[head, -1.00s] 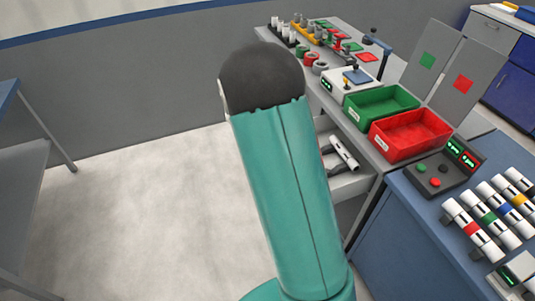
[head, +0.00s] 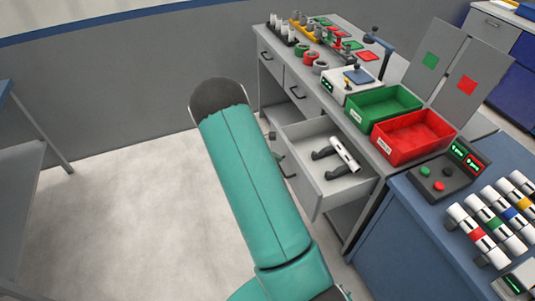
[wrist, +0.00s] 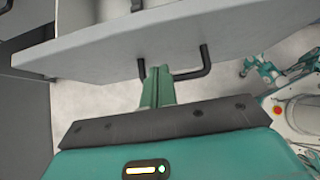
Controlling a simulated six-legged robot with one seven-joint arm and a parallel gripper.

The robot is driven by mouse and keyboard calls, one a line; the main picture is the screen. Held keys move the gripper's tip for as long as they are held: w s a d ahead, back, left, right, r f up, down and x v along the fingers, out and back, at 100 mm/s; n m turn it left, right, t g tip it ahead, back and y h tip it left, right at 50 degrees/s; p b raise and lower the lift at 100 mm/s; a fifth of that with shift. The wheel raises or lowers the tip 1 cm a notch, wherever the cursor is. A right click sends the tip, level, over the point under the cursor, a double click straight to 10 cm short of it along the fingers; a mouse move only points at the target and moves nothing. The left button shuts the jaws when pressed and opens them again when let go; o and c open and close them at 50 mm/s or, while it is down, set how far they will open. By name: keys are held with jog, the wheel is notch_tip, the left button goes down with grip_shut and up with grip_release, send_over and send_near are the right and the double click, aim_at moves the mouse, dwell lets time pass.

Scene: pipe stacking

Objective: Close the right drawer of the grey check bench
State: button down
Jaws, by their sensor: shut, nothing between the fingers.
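The grey check bench (head: 275,68) runs from the upper middle to the right in the head view. Its right drawer (head: 299,185) is pulled out, with a white tube (head: 344,154) and dark curved pieces (head: 337,172) inside. In the wrist view the drawer front (wrist: 110,62) crosses the upper part, with its dark handle (wrist: 190,74) below. My gripper (wrist: 160,72) is shut and empty, its green fingers pointing at the drawer front and overlapping the handle bar. I cannot tell whether they touch it. In the head view my arm hides most of the gripper.
The bench's other two drawers (head: 302,95) look shut. A green bin (head: 372,119) and a red bin (head: 400,153) stand on top. A blue table (head: 400,235) with a control box and banded tubes is at right. Open floor (head: 120,220) lies to the left.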

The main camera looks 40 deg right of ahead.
aim_at(288, 162)
jog(key=x, duration=0.2)
jog(key=shift+s+d+f, duration=0.15)
jog(key=shift+s+d, duration=0.05)
jog(key=shift+s, duration=0.05)
jog(key=shift+d+f, duration=0.35)
jog(key=shift+d, duration=0.1)
